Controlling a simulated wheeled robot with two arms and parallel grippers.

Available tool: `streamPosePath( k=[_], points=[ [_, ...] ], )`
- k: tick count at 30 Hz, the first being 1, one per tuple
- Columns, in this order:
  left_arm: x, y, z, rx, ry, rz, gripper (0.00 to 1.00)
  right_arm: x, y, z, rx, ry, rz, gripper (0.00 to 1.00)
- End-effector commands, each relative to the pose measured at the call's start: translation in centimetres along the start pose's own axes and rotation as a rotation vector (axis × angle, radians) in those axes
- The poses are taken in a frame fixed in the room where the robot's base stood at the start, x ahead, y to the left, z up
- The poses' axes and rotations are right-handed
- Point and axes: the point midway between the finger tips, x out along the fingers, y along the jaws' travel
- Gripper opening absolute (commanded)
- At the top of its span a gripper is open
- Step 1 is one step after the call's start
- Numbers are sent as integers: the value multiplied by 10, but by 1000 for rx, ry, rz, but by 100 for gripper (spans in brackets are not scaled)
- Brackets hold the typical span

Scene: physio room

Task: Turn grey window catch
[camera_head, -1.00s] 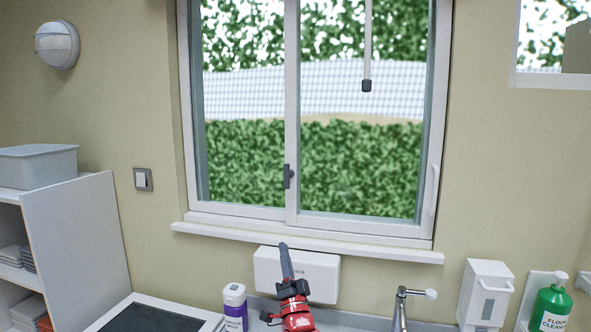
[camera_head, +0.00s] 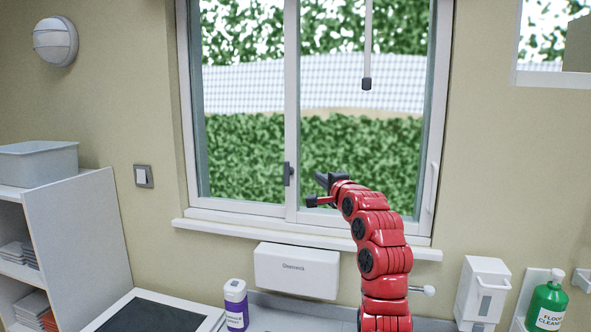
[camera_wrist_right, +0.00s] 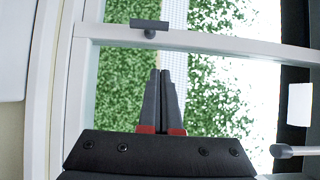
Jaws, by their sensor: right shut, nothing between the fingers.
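The grey window catch (camera_head: 289,173) is a small dark upright piece on the middle stile of the sliding window, a little below mid-height. In the right wrist view it shows near the top (camera_wrist_right: 150,25), lying across the frame bar. My right gripper (camera_head: 320,178) is in front of the right pane, just right of the catch in the head view. In the right wrist view its fingers (camera_wrist_right: 160,73) are shut and empty, pointing toward the stile, apart from the catch in the picture. The gap in depth is hard to judge. My left gripper is out of sight.
A hanging rod with a dark end (camera_head: 366,84) is above right of my right gripper. The window sill (camera_head: 225,231) runs below. A white dispenser box (camera_head: 297,270), a purple-labelled bottle (camera_head: 235,305) and a tap lever (camera_head: 423,290) are lower down.

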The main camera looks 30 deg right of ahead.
Motion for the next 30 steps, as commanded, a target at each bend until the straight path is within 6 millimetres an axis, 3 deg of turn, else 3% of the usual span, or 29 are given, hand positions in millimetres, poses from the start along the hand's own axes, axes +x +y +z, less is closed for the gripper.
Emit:
streamPosePath(
  k=[8, 21, 30],
  points=[
    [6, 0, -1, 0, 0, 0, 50, 8, -2, 0, 1, -1, 0, 0],
    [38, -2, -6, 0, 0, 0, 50, 70, -4, -1, 1, 1, 1, 0],
    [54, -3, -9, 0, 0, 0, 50, 102, -4, 0, -2, 1, 0, 0]
  ],
)
